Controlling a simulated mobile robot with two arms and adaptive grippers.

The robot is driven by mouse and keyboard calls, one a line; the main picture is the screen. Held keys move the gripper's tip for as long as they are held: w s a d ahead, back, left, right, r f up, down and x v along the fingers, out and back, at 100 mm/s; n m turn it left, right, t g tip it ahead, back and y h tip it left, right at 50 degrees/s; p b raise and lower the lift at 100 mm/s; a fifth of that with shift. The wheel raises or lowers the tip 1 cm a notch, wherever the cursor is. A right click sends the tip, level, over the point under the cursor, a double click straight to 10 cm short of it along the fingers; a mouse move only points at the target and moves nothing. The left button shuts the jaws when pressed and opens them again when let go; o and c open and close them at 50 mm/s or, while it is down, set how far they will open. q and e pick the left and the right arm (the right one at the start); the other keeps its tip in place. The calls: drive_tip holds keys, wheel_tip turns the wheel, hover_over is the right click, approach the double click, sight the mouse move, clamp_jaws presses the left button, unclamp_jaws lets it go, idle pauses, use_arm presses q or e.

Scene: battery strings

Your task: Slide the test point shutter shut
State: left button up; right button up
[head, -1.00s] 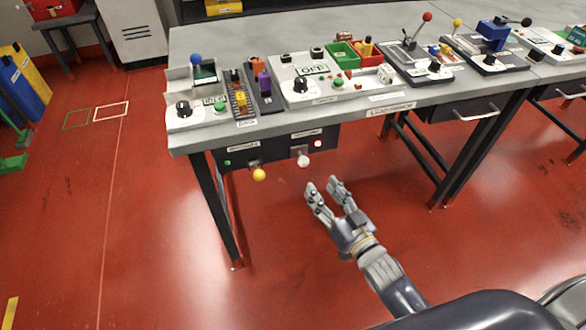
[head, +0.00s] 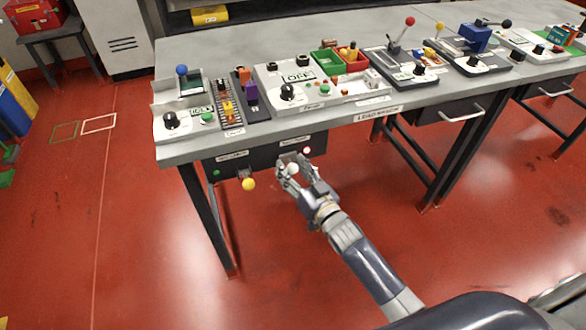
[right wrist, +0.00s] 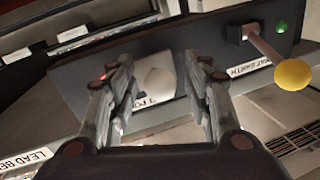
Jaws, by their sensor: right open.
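A dark panel (head: 262,157) hangs under the front edge of the bench. In the right wrist view (right wrist: 158,95) gaps show between the knob and both fingers. A small red lamp (head: 307,150) glows by the knob, partly hidden by a finger in the right wrist view. My left gripper is not in view.
A yellow ball on a lever (head: 248,184) and a green lamp (head: 216,172) are on the panel's left part. The bench top (head: 200,150) overhangs the panel. A table leg (head: 208,220) stands at left. The red floor in front is clear.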

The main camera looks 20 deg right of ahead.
sight(305, 151)
drive_tip(key=shift+c, duration=0.6)
clamp_jaws()
drive_tip(key=d+p, duration=0.1)
drive_tip(key=d, duration=0.5)
drive_tip(key=shift+w+d, duration=0.15)
drive_tip(key=shift+d, duration=0.1)
drive_tip(key=shift+o, duration=0.6)
unclamp_jaws()
drive_tip(key=shift+d, duration=0.1)
